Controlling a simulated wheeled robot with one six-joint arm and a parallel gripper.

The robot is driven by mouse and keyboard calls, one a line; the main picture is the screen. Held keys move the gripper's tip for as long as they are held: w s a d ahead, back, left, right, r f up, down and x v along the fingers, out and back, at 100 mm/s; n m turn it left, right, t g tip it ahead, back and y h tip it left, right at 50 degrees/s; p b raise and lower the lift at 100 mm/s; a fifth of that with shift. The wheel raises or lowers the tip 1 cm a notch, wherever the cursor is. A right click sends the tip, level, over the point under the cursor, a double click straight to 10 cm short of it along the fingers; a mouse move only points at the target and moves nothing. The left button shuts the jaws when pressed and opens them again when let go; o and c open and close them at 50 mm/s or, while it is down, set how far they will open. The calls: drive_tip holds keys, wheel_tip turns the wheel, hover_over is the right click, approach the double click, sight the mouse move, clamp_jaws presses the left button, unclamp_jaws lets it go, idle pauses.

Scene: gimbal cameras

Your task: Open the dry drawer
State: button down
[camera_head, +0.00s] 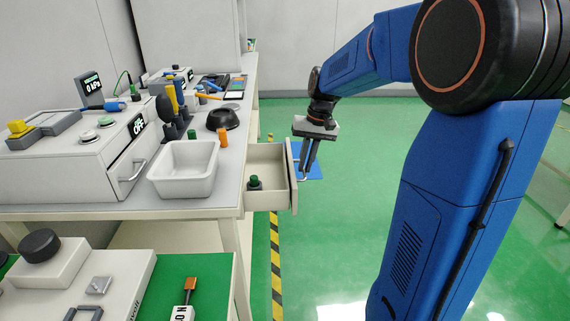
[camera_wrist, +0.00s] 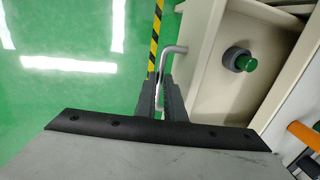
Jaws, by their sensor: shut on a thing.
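The drawer (camera_head: 265,168) under the bench top is pulled out, and its inside shows in both views. A dark grey object with a green top (camera_wrist: 240,60) stands inside it; the same object shows in the head view (camera_head: 254,183). My gripper (camera_head: 308,170) is at the drawer's outer front face. In the wrist view my gripper (camera_wrist: 161,95) has its two fingers on either side of the drawer's metal bar handle (camera_wrist: 174,50), shut on it. Whether this is the dry drawer cannot be told, as no label shows.
A grey box with a handled front (camera_head: 125,165) is to the left.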

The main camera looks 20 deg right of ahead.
drive_tip(key=s+d, duration=0.2)
drive_tip(key=d, duration=0.4)
drive_tip(key=c, duration=1.8)
unclamp_jaws()
drive_tip(key=shift+c, duration=0.2)
drive_tip(key=d+r, duration=0.3)
drive_tip(key=r, duration=1.4)
drive_tip(key=shift+s, duration=0.45)
drive_tip(key=s+a+f+n+t+h, duration=0.15)
drive_tip(key=s+a+f, duration=0.25)
drive_tip(key=s+a, duration=0.7)
drive_tip(key=s+a+f+n+t, duration=0.2)
drive_tip(key=s+a+f, duration=0.1)
drive_tip(key=s+f, duration=0.9)
drive_tip(key=s, duration=0.2)
drive_tip(key=shift+s+a+t, duration=0.35)
drive_tip(key=shift+s, duration=0.05)
